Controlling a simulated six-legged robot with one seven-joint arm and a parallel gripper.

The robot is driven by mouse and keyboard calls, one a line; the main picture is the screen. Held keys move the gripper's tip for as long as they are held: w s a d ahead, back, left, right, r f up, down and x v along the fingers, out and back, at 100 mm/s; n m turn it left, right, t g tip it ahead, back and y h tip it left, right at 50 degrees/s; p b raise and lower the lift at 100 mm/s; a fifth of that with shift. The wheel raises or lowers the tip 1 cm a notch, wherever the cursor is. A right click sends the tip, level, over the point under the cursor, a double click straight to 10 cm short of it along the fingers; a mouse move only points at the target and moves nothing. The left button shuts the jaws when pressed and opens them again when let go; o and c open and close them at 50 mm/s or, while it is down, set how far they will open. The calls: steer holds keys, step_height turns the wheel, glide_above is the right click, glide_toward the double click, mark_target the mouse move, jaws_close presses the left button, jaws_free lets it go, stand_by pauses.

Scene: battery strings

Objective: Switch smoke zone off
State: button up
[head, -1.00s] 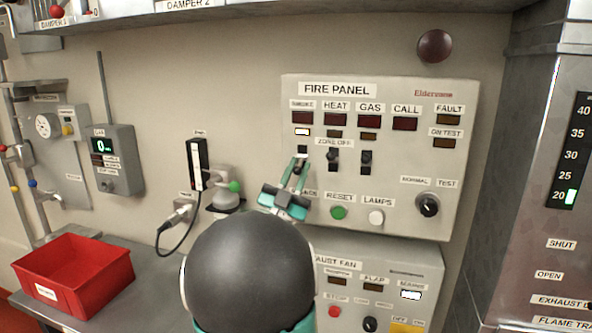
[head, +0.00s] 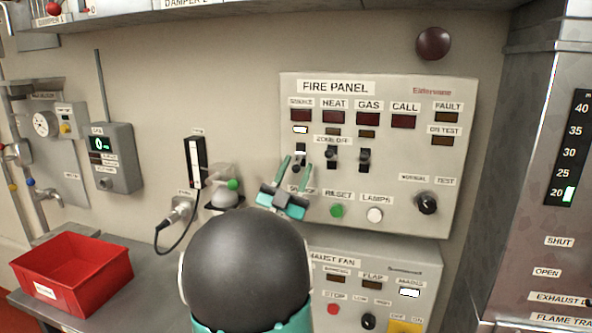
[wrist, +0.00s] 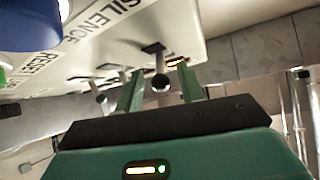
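The fire panel (head: 462,150) is on the wall. Its smoke zone switch (head: 300,148) is a black toggle at the left of a row of three, under the smoke label. The small lamp (head: 300,129) above it is lit white. My gripper (head: 294,166) is just below and in front of this toggle, with its two green fingers apart. In the wrist view the toggle's round-ended lever (wrist: 161,82) shows between the spread fingertips (wrist: 160,82), with gaps on both sides. The lever appears to point down, like its neighbours, but the fingers partly hide it in the head view.
The heat toggle (head: 331,155) and gas toggle (head: 365,158) are close on the right. The green reset button (head: 337,210) and white lamps button (head: 375,215) are below. The exhaust fan panel (head: 428,270) is underneath. A red bin (head: 75,275) stands on the bench at left.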

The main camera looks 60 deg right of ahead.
steer(key=v, duration=1.3)
steer(key=shift+a, duration=0.15)
steer(key=shift+f+t, duration=0.15)
steer(key=shift+t, duration=0.15)
steer(key=w+a+n+t+y, duration=0.3)
steer(key=w+n+t+y, duration=0.2)
steer(key=w+t, duration=0.3)
steer(key=w+a+n+t+y, duration=0.3)
steer(key=w+n+t+y, duration=0.15)
steer(key=w+t, duration=0.3)
steer(key=w+a+f+n+t+y, duration=0.1)
steer(key=w+a+n+y, duration=0.15)
steer(key=a+y, duration=0.35)
steer(key=w+a+f+n+t+y, duration=0.1)
steer(key=w+a+n+t+y, duration=0.1)
steer(key=a+n+y, duration=0.45)
steer(key=s+a+f+n+g+y, duration=0.1)
steer(key=s+a+f+g+y, duration=0.1)
steer(key=a, duration=0.6)
steer(key=s+a+f+n+g+y, duration=0.2)
steer(key=s+a, duration=0.1)
steer(key=a, duration=0.5)
steer(key=s+a+f+n+g+y, duration=0.1)
steer(key=s+a+f+n+g, duration=0.2)
steer(key=s, duration=0.9)
steer(key=a+g, duration=0.2)
steer(key=a, duration=0.1)
steer(key=shift+s+y, duration=0.3)
steer(key=shift+s, duration=0.05)
